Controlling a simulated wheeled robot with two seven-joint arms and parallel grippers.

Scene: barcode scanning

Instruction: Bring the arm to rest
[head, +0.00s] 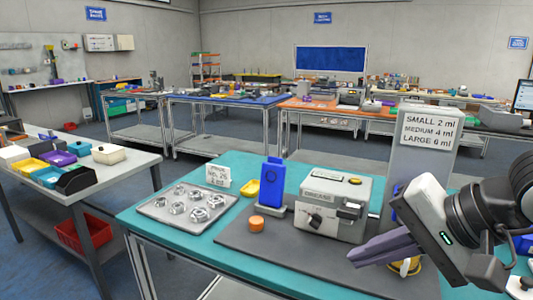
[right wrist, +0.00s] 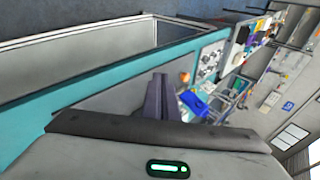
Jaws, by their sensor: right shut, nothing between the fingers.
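My right gripper (head: 357,253) is in the head view at the lower right, held above the front right part of the teal table. Its purple-grey fingers are shut with nothing between them and point left. In the right wrist view its shut fingers (right wrist: 160,102) stand out past the grey gripper body. The right arm comes in from the right edge of the head view. My left gripper is in neither view.
The teal table (head: 165,232) holds a metal tray (head: 160,212) of metal parts, a blue scanner-like device (head: 270,184), an orange cap (head: 256,223), a grey machine (head: 330,202) and a tall sign box (head: 424,150). A side table with colored bins (head: 62,158) stands left.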

